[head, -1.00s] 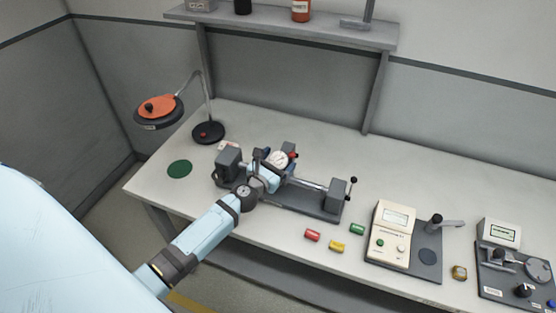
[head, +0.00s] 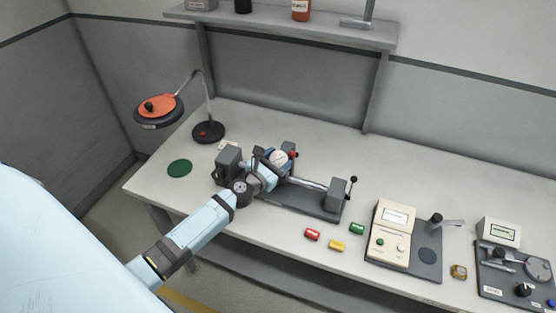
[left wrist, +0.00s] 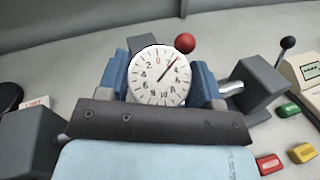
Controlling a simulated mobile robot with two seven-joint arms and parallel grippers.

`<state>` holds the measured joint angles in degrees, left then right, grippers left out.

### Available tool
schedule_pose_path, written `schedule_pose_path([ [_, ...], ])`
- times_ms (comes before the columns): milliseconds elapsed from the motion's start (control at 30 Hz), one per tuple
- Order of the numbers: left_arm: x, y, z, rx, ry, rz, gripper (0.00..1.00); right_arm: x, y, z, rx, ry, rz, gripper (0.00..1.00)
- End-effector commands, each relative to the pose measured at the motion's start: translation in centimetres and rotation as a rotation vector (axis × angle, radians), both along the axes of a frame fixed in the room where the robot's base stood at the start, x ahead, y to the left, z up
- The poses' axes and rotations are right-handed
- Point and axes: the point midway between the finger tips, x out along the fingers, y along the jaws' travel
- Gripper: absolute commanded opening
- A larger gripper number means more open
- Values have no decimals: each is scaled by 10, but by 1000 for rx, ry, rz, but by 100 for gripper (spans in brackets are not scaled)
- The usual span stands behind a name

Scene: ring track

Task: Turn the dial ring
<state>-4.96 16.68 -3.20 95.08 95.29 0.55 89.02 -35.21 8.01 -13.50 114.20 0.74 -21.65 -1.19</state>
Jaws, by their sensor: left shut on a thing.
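The dial gauge (head: 281,156) has a round white face and sits on the grey bench fixture on the table. In the left wrist view its face (left wrist: 160,77) is upright, with the 0 near the top and the thin needle pointing to the upper right. My left gripper (head: 271,163) is shut around the dial's ring. Its blue fingers stand on either side of the face in the left wrist view and hide the ring's sides. My right gripper is not in view.
The fixture has a grey base (head: 300,200), end blocks and a rod. A lamp (head: 208,131) and a green disc (head: 179,167) are to its left. Red (head: 312,235), yellow (head: 336,245) and green (head: 357,228) pieces lie in front. A beige meter (head: 393,233) stands at right.

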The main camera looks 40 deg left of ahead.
Motion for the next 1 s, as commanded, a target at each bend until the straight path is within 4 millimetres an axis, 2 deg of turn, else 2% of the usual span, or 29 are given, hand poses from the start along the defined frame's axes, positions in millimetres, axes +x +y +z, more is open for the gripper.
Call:
schedule_pose_path([
  [600, 0, 3, -1, 304, 75, -440, 36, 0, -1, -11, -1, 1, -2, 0],
  [1000, 1, 2, 0, 433, 105, -633, 36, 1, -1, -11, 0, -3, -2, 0],
])
